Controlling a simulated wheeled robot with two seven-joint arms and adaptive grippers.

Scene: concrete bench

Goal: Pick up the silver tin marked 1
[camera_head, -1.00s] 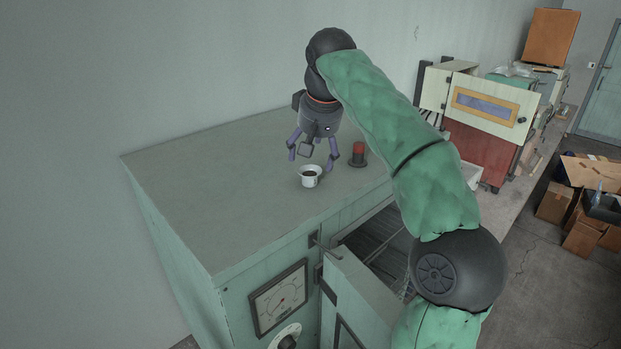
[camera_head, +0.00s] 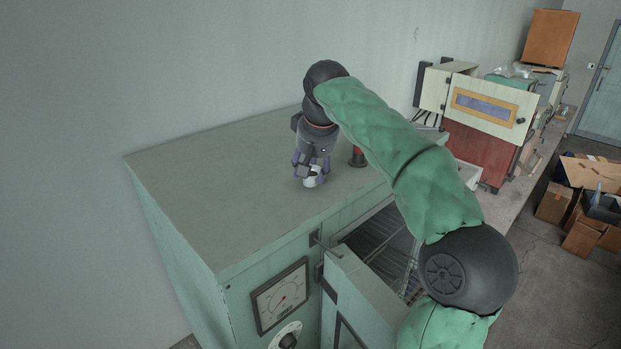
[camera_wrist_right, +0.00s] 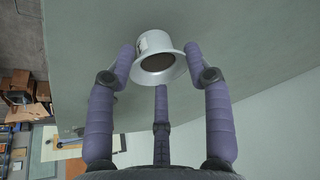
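The silver tin (camera_head: 313,181) stands upright on the top of the green-grey cabinet (camera_head: 215,200), near its front edge. In the right wrist view the tin (camera_wrist_right: 160,50) shows a flared rim, a dark inside and a pale label on its side; I cannot read the mark. My right gripper (camera_head: 312,177) is down around the tin from above. The fingers hide part of the tin in the head view. My left gripper is not in view.
A red and black object (camera_head: 358,156) stands on the cabinet top just right of my right gripper. The cabinet's door (camera_head: 362,295) is open at the front. The cabinet top to the left is clear. A cream and red machine (camera_head: 482,125) stands further right.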

